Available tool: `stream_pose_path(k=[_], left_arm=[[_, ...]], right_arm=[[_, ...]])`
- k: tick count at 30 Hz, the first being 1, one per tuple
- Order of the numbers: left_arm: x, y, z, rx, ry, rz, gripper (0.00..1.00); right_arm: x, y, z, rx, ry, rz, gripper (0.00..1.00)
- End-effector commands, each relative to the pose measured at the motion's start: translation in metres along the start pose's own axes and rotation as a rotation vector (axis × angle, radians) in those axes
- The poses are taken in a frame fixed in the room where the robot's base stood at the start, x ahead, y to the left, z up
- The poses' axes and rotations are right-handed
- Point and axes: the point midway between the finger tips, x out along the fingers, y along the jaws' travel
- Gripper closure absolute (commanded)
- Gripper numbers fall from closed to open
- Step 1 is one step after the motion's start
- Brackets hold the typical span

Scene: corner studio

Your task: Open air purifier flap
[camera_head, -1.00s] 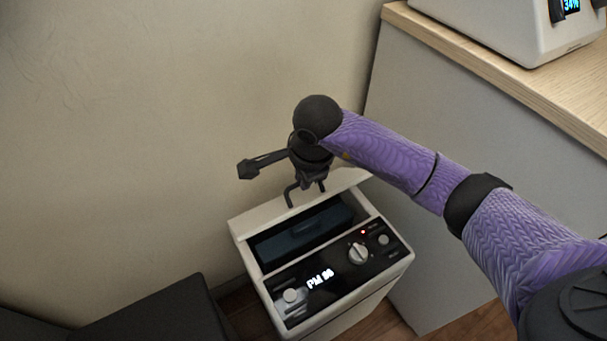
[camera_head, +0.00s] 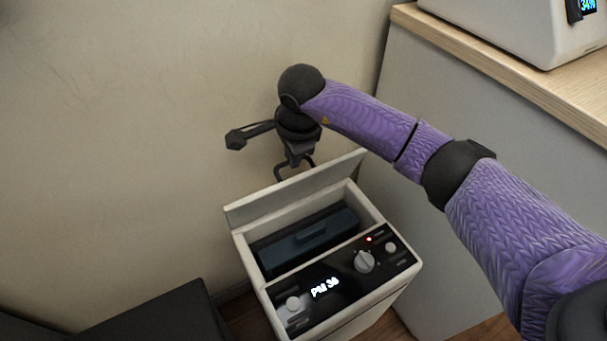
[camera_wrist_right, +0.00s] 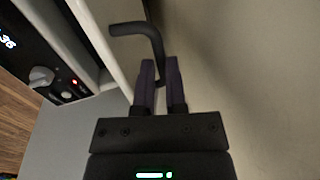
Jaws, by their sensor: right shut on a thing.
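The white air purifier (camera_head: 350,309) stands against the wall, with a black control panel (camera_head: 322,287), knobs and a lit display on top. Its white flap (camera_head: 297,190) is raised at the back edge, tilted up, and the dark compartment (camera_head: 305,241) with a dark blue-grey insert shows beneath. My right gripper (camera_head: 294,172) is above the flap at its dark handle. In the right wrist view, the two fingers (camera_wrist_right: 160,92) are closed on the end of the bent dark handle (camera_wrist_right: 138,30). The flap shows there as a pale edge-on panel (camera_wrist_right: 100,45). My left gripper is not in view.
A grey cabinet with a wooden top (camera_head: 510,65) stands right of the purifier and carries a white device (camera_head: 535,30) with a screen. A black object (camera_head: 160,318) is at lower left. The wall (camera_head: 130,130) is close behind the flap.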

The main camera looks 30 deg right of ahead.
Motion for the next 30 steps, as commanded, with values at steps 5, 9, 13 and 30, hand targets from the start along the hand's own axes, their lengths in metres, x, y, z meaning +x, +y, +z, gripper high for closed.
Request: stream_pose_path(k=[5,9,13,30], left_arm=[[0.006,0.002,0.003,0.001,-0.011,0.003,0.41],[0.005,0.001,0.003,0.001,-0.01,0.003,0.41],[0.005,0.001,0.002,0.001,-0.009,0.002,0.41],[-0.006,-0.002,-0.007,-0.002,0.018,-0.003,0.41]], right_arm=[[0.004,-0.011,0.001,-0.002,-0.001,0.001,1.0],[0.003,-0.011,0.001,-0.003,-0.002,0.0,1.0],[0.003,-0.011,0.001,-0.003,-0.002,-0.001,0.78],[-0.017,-0.012,0.0,-0.003,0.001,-0.005,0.5]])
